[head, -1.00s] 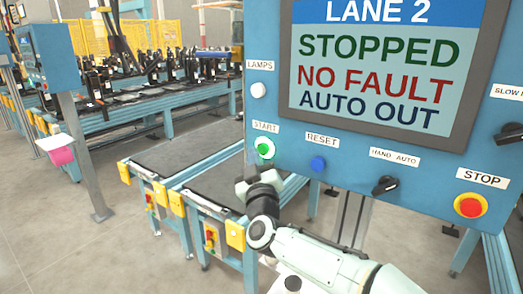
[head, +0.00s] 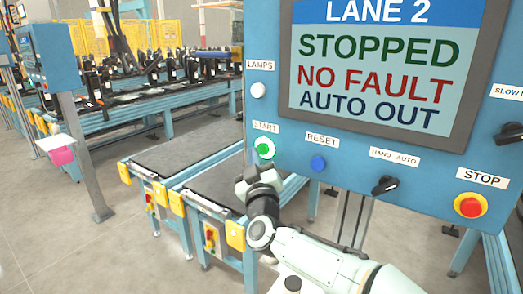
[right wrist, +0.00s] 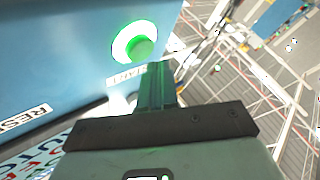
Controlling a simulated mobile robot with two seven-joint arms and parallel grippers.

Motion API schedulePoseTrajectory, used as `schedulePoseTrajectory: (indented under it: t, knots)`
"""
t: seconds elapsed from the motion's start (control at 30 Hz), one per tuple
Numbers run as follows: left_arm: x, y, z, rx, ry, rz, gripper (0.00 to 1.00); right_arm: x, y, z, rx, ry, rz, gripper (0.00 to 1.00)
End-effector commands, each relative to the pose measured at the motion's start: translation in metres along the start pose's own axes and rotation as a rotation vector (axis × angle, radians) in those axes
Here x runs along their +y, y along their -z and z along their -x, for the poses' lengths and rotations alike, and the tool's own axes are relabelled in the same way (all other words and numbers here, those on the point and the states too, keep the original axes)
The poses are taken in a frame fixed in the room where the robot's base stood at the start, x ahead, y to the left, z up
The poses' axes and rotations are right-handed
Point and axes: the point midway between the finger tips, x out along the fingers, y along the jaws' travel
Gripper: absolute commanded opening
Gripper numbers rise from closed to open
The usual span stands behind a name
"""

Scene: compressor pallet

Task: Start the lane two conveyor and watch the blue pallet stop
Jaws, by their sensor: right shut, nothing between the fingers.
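The lane 2 panel (head: 220,192) is blue, and its screen (head: 375,65) reads STOPPED, NO FAULT, AUTO OUT. The green START button (head: 264,147) sits in a pale ring at the panel's lower left. It also shows in the right wrist view (right wrist: 139,47), with its ring glowing green. My right gripper (head: 246,184) is shut and empty just below the button. In the right wrist view its fingers (right wrist: 157,85) point toward the button and appear apart from it. I cannot make out a blue pallet. My left gripper is out of view.
A blue RESET button (head: 318,164), a HAND AUTO switch (head: 385,186) and a red STOP button (head: 470,206) lie to the right of START. Conveyor ends (head: 180,157) stand below and behind the panel. Another panel (head: 47,55) stands on a post at left.

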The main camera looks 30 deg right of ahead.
Motion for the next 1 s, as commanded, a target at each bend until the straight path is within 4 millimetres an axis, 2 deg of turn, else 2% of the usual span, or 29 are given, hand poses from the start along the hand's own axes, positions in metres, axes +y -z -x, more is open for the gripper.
schedulePoseTrajectory:
  t: [1.0]
  knots:
    - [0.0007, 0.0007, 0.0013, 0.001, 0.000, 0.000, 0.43, 0.0045, -0.0045, -0.0062, 0.000, 0.000, 0.000, 0.00]
